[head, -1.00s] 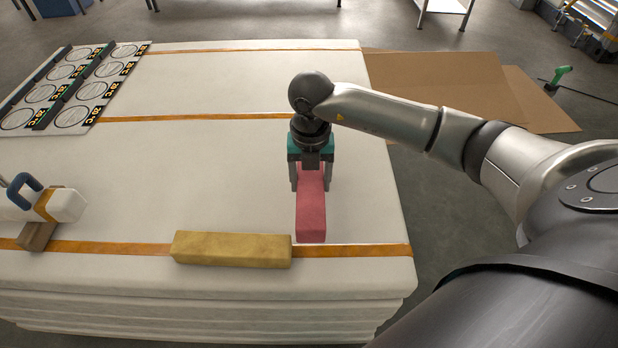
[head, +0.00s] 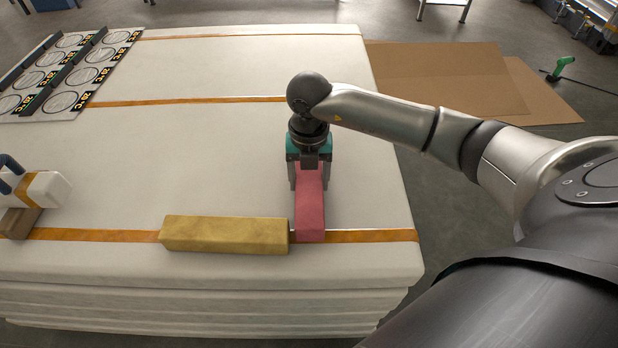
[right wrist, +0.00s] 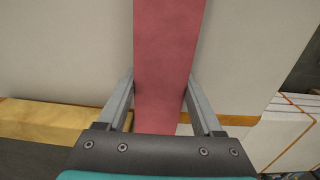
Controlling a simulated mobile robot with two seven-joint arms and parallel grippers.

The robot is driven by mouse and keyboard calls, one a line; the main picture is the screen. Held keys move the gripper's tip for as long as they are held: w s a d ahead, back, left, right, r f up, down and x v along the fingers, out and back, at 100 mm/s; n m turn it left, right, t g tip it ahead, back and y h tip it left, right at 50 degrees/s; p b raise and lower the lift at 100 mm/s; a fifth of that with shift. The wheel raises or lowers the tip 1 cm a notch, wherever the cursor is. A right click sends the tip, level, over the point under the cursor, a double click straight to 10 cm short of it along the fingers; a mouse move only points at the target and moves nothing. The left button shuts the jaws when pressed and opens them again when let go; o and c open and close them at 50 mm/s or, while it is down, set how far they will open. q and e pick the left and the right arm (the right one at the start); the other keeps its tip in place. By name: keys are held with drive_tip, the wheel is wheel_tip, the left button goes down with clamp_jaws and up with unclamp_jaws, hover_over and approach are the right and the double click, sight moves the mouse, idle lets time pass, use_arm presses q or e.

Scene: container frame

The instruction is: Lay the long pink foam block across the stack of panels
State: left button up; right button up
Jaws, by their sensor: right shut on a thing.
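The long pink foam block (head: 311,212) is in my right gripper (head: 309,180), which is shut on it near the front right of the panel stack. In the head view the block points lengthwise toward me, and its near end overlaps the front orange strap. The right wrist view shows the pink block (right wrist: 168,60) between both fingers (right wrist: 160,105). I cannot tell whether it touches the top panel. The stack of white panels (head: 210,165) lies flat, with several layers at its front edge. My left gripper is not in view.
A yellow foam block (head: 224,235) lies along the front strap, just left of the pink block. A strap tool with a blue handle (head: 30,190) sits at the left edge. Printed sheets (head: 70,75) lie at the back left. Cardboard (head: 450,80) lies on the floor at right.

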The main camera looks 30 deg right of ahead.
sight(309, 177)
drive_tip(key=shift+f+b, duration=0.45)
drive_tip(key=shift+f, duration=0.2)
drive_tip(key=o, duration=1.4)
drive_tip(key=shift+c, duration=0.2)
wheel_tip(309, 177, up, 15)
drive_tip(key=p, duration=0.3)
drive_tip(key=shift+r, duration=0.2)
